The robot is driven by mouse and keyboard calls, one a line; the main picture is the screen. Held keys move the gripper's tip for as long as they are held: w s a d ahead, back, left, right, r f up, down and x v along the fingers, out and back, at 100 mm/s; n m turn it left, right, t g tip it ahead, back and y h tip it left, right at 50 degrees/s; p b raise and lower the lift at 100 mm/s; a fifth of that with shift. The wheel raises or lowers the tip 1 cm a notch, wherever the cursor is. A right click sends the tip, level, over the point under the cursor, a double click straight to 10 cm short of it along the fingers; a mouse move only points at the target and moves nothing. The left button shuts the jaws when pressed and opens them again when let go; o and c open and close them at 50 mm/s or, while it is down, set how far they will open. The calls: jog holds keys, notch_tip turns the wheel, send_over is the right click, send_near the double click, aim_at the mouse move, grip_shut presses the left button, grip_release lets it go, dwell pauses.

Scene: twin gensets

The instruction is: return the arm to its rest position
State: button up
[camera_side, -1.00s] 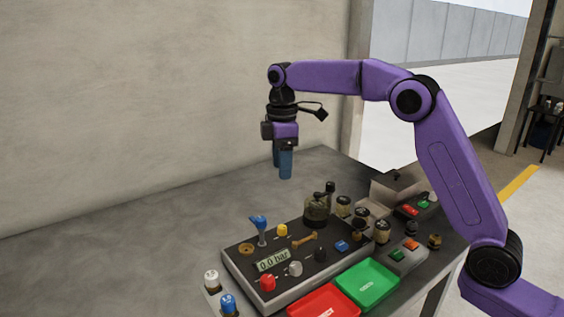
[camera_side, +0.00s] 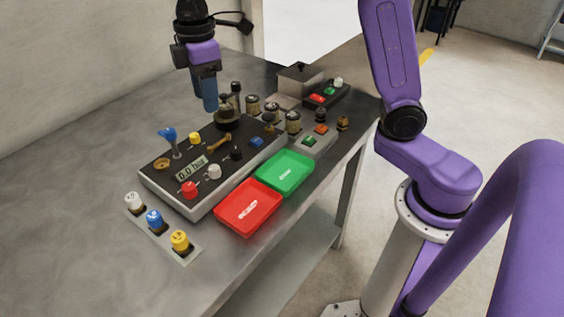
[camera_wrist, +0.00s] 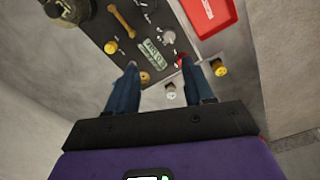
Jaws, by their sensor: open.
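My gripper (camera_side: 210,106) hangs pointing down above the back part of the dark control panel (camera_side: 228,152), clear of it. In the wrist view its two blue fingers (camera_wrist: 160,64) are spread apart with nothing held between them. My purple arm's upper links are cut off by the top of the side view. In the wrist view the panel (camera_wrist: 112,62) lies beyond the fingertips.
The panel carries a blue lever (camera_side: 168,135), a pressure display (camera_side: 191,169) and several knobs. A red tray (camera_side: 248,208) and green tray (camera_side: 285,173) lie in front. Several jars and a button box (camera_side: 326,95) stand right. The bench's left side is bare.

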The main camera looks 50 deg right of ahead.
jog(key=s+d+f, duration=0.2)
jog(key=s+d, duration=0.1)
jog(key=s, duration=0.6)
jog(key=s+d+f, duration=0.3)
jog(key=s+d, duration=0.1)
jog(key=s, duration=0.6)
jog(key=s+d+f, duration=0.2)
jog(key=s+d, duration=0.1)
jog(key=s, duration=0.6)
jog(key=shift+s+d+f+m, duration=0.2)
jog(key=shift+d+f+m, duration=0.15)
jog(key=shift+f+m, duration=0.05)
